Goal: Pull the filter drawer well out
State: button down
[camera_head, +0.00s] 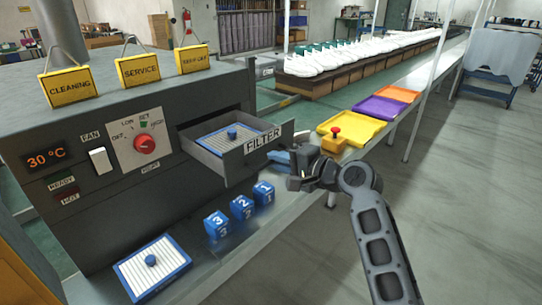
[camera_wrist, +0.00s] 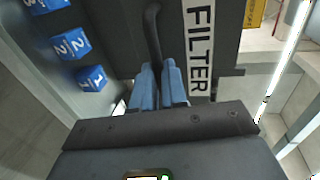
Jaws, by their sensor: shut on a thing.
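The grey filter drawer (camera_head: 233,164) stands part way out of the dark machine, with a white FILTER label (camera_head: 263,140) on its front. A blue-framed filter with a blue knob (camera_head: 231,132) lies inside it. My gripper (camera_head: 280,158) is at the right part of the drawer front. In the wrist view, the blue fingers of my gripper (camera_wrist: 158,82) are closed on the dark curved drawer handle (camera_wrist: 153,30), beside the FILTER label (camera_wrist: 200,45). The fingers hide the handle's gripped part.
Blue numbered blocks (camera_head: 242,207) and a second blue-framed filter (camera_head: 152,268) are on the ledge below the drawer. A red knob (camera_head: 145,144) and a white fan switch (camera_head: 100,160) are on the machine's front. Yellow, purple and orange trays (camera_head: 378,107) stand to the right.

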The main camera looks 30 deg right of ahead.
jog(key=shift+s, duration=0.35)
jog(key=c, duration=1.2)
grip_release()
jog(key=shift+o, duration=0.2)
jog(key=shift+d, duration=0.1)
jog(key=b+v, duration=0.1)
jog(key=v, duration=0.6)
jog(key=shift+s, duration=0.35)
jog(key=shift+d, duration=0.1)
